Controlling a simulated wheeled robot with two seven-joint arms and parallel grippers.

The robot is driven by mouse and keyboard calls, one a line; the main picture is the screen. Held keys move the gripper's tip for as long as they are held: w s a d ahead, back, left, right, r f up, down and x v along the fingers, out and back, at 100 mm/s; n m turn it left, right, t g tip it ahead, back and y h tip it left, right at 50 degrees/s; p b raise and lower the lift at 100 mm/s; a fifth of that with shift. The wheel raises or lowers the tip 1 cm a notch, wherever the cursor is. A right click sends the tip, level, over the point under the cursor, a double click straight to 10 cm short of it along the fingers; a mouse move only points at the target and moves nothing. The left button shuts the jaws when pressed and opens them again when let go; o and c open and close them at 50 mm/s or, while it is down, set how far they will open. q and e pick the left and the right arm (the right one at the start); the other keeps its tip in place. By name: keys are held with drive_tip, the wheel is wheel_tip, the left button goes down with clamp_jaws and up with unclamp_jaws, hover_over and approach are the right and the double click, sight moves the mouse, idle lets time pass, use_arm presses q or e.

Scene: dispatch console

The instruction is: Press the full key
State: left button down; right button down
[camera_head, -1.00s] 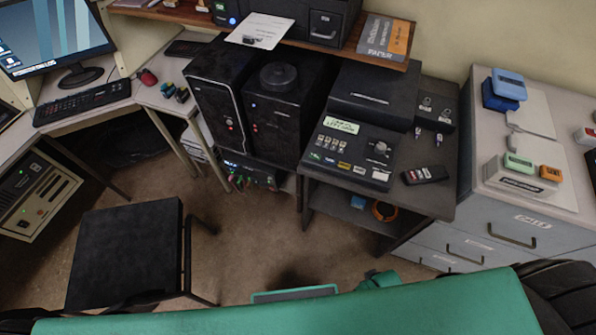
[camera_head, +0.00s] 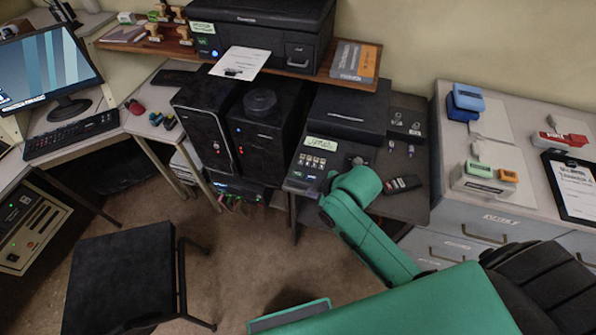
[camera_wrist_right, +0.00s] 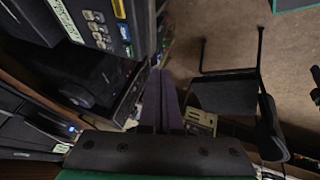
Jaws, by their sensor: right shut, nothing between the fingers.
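The dark console (camera_head: 300,171) stands on the right-hand desk, with a pale label, small buttons and a knob on top. My right forearm and wrist cover its front right part in the head view. In the right wrist view the console's keys (camera_wrist_right: 96,17) show at the top left, some white, others coloured; I cannot read which is the full key. My right gripper (camera_wrist_right: 161,72) is shut and empty, its purple fingers together, apart from the keys in that view. My left gripper is out of view.
A black handset (camera_head: 402,184) lies right of the console. A black box (camera_head: 347,112) stands behind it, and two dark towers (camera_head: 207,125) stand to its left. A grey cabinet (camera_head: 447,215) is at right. A black chair (camera_head: 120,280) stands on the open floor.

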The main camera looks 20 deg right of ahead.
drive_tip(key=w+a+r+n+t+y, duration=0.1)
drive_tip(key=w+a+r+n+y, duration=0.4)
drive_tip(key=n, duration=0.9)
drive_tip(key=w+d+f+n+h, duration=0.2)
drive_tip(key=w+d+n, duration=0.3)
drive_tip(key=w+n, duration=0.2)
drive_tip(key=shift+n+t+h, duration=0.3)
drive_tip(key=shift+n+t, duration=0.1)
drive_tip(key=shift+n, duration=0.1)
drive_tip(key=shift+f, duration=0.1)
drive_tip(key=b, duration=0.8)
hover_over(300, 176)
wheel_tip(300, 176, down, 8)
drive_tip(key=shift+s+r, duration=0.1)
drive_tip(key=shift+f, duration=0.45)
drive_tip(key=shift+f, duration=0.4)
